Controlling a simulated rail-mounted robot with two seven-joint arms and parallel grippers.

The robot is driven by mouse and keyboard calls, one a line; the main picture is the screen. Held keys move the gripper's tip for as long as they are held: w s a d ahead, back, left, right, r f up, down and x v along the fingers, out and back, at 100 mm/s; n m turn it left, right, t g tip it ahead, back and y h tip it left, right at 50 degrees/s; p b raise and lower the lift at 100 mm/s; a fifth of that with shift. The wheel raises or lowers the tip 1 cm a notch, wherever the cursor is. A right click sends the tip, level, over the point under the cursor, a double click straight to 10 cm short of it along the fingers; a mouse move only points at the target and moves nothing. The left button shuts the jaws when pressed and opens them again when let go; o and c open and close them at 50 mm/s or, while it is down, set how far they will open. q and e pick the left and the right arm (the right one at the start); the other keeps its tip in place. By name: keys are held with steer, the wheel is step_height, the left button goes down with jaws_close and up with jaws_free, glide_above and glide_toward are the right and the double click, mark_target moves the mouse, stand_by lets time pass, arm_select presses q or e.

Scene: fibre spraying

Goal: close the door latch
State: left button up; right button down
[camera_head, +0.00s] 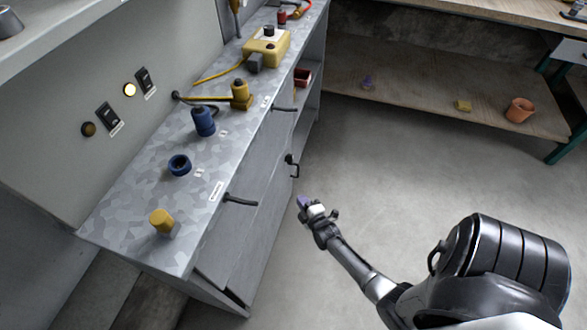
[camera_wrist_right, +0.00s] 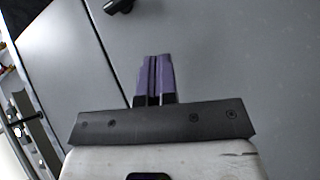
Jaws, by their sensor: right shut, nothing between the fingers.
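The door latch (camera_head: 292,166) is a small black hooked piece on the front of the grey cabinet. Its lower end also shows at the top edge of the right wrist view (camera_wrist_right: 118,5). Whether it is engaged cannot be told. My right gripper (camera_head: 302,203) has purple fingertips and is in front of the cabinet, apart from the latch and just below it in the head view. Its fingers (camera_wrist_right: 155,80) are shut together with nothing between them and point at the grey door surface (camera_wrist_right: 215,60). My left gripper is out of view.
Black bar handles (camera_head: 240,201) and (camera_head: 284,108) stick out from the cabinet front. Open grey floor (camera_head: 400,160) lies to the right, before a wooden shelf (camera_head: 430,90).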

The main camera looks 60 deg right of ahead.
steer(key=r+n, duration=0.1)
steer(key=n+t, duration=0.1)
steer(key=n, duration=0.1)
steer(key=shift+d+r+h, duration=0.1)
steer(key=shift+r+h, duration=0.3)
steer(key=shift+w, duration=0.1)
